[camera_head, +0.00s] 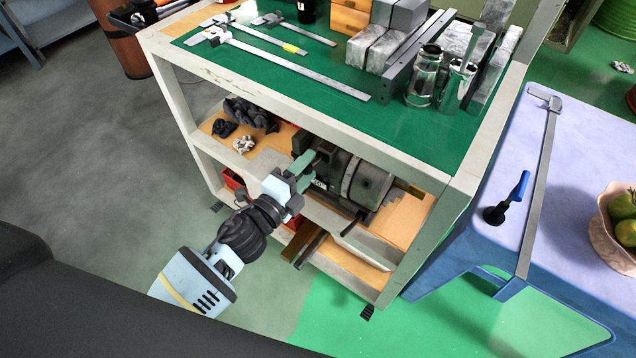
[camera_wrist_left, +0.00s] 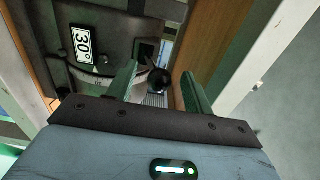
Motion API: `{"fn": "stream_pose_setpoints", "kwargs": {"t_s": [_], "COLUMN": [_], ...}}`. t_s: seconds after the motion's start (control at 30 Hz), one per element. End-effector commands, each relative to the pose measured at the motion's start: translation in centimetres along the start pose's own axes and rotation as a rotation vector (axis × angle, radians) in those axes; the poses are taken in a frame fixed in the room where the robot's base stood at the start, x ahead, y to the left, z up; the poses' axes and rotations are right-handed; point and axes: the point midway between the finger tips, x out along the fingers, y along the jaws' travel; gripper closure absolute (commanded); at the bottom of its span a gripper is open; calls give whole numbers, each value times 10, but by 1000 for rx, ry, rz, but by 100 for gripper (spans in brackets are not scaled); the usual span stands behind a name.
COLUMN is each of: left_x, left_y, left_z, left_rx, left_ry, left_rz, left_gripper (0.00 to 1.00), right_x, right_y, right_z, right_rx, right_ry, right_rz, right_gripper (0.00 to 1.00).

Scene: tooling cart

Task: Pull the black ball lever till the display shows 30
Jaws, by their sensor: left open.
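The black ball lever (camera_wrist_left: 158,82) shows in the left wrist view, its dark ball in the gap between my left fingers. A white display (camera_wrist_left: 83,44) on the dark machine beside it reads 30°. My left gripper (camera_head: 308,171) is at the front of the grey machine (camera_head: 366,182) on the cart's lower shelf. Its green fingers are open, one on each side of the ball in the left wrist view (camera_wrist_left: 160,76). I cannot tell whether a finger touches the ball. In the head view the ball and display cannot be made out. My right gripper is out of view.
The cart's green top (camera_head: 270,75) lies above the shelf, and its pale front post and rails frame the opening around my arm. Calipers, metal cylinders and blocks lie on top. A blue table (camera_head: 575,150) stands at the right. Open floor lies to the left.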

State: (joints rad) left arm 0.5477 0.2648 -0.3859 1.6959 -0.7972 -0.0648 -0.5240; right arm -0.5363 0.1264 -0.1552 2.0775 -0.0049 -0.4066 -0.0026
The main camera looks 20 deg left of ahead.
Motion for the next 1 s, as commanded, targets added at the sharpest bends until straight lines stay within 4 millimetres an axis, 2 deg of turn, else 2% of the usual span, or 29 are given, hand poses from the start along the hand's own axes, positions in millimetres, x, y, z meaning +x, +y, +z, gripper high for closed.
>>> {"fn": "stream_pose_setpoints", "kwargs": {"t_s": [0.7,1.0], "left_x": [-61,-67], "left_y": [1,1], "left_z": [0,0], "left_rx": [1,1], "left_ry": [0,0], "left_rz": [2,2], "left_gripper": [49,49], "right_x": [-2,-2], "right_y": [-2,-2], "right_z": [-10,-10], "right_rx": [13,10], "right_ry": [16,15], "right_rz": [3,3], "right_gripper": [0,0]}}
